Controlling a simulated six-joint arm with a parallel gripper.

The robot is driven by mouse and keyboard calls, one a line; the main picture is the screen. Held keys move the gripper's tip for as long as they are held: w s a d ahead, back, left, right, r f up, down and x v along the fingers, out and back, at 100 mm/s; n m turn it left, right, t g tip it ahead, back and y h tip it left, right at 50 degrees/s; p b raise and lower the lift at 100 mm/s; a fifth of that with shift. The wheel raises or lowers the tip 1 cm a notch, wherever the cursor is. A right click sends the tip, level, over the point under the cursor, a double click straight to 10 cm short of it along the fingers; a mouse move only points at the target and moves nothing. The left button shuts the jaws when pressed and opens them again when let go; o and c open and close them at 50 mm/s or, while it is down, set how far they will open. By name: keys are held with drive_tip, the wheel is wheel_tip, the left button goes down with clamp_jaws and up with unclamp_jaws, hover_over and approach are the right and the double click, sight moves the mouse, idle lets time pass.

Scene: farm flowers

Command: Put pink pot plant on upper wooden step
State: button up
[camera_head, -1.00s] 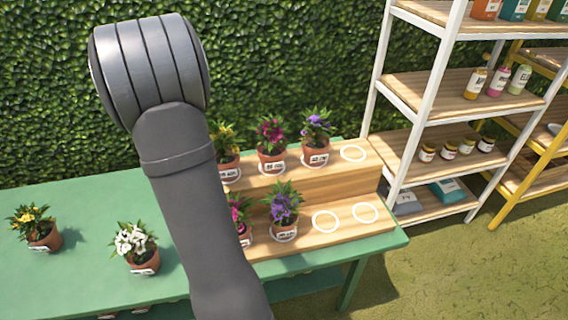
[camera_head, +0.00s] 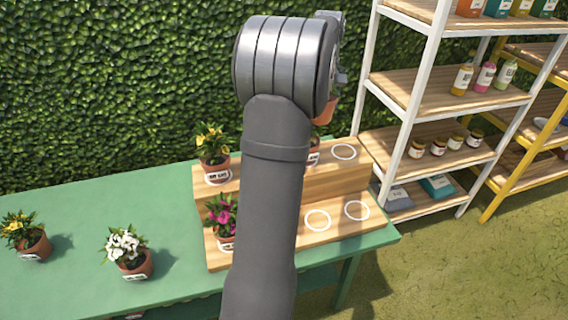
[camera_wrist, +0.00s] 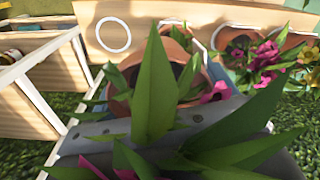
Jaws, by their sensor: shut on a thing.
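My gripper (camera_head: 339,55) is high over the right part of the upper wooden step (camera_head: 345,178), mostly hidden behind my arm in the head view. It is shut on a terracotta pot (camera_head: 325,112), only partly seen there. In the wrist view the held plant's large green leaves (camera_wrist: 155,90) and pink petals fill the foreground, so the jaws' contact is hidden. The upper step's rightmost white ring (camera_head: 343,151) is empty; it also shows in the wrist view (camera_wrist: 113,35). The held pot is above the step, apart from it.
A yellow-flowered pot (camera_head: 213,158) stands at the upper step's left; pots with pink flowers (camera_wrist: 262,52) also stand there. A pink plant (camera_head: 222,216) is on the lower step, with two empty rings at right. A white shelf (camera_head: 425,90) stands close to the right.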

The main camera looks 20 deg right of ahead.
drive_tip(key=s+d+m, duration=0.3)
drive_tip(key=s+d, duration=0.9)
drive_tip(key=d, duration=0.4)
drive_tip(key=w+a+f, duration=0.1)
drive_tip(key=w+f, duration=0.2)
drive_tip(key=f, duration=0.1)
drive_tip(key=w+a+f, duration=0.2)
drive_tip(key=w+f, duration=0.2)
drive_tip(key=w+a+f, duration=0.2)
drive_tip(key=w+f, duration=0.2)
drive_tip(key=shift+w, duration=0.15)
drive_tip(key=shift+f, duration=2)
drive_tip(key=o, duration=1.3)
drive_tip(key=shift+f, duration=0.15)
wheel_tip(320, 180, up, 12)
drive_tip(key=shift+r, duration=0.2)
